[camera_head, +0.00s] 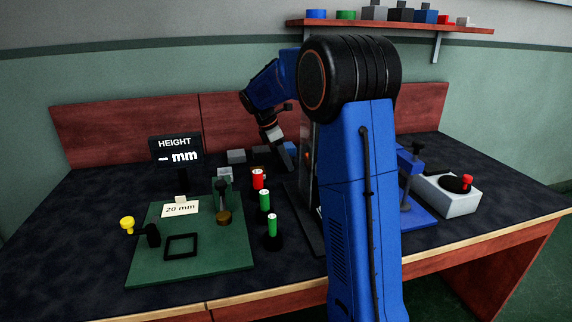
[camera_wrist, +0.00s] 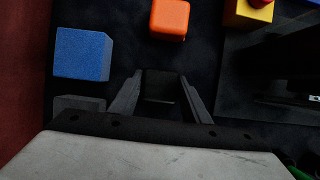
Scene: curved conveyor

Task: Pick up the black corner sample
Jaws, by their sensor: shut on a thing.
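The black corner sample (camera_wrist: 160,86) is a dark block between the two fingers of my gripper (camera_wrist: 158,98) in the wrist view. The fingers are shut on it, one on each side. Its lower part is hidden, and I cannot tell whether it touches the dark table top. In the head view my gripper (camera_head: 287,156) is low over the back of the table, partly behind my own arm. The sample cannot be made out clearly there.
A blue block (camera_wrist: 82,53) and a dark grey block (camera_wrist: 78,105) lie left of my gripper. An orange block (camera_wrist: 169,18) lies ahead. A green plate (camera_head: 200,262) with a height display (camera_head: 176,152) and red and green cylinders (camera_head: 264,200) stand nearby.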

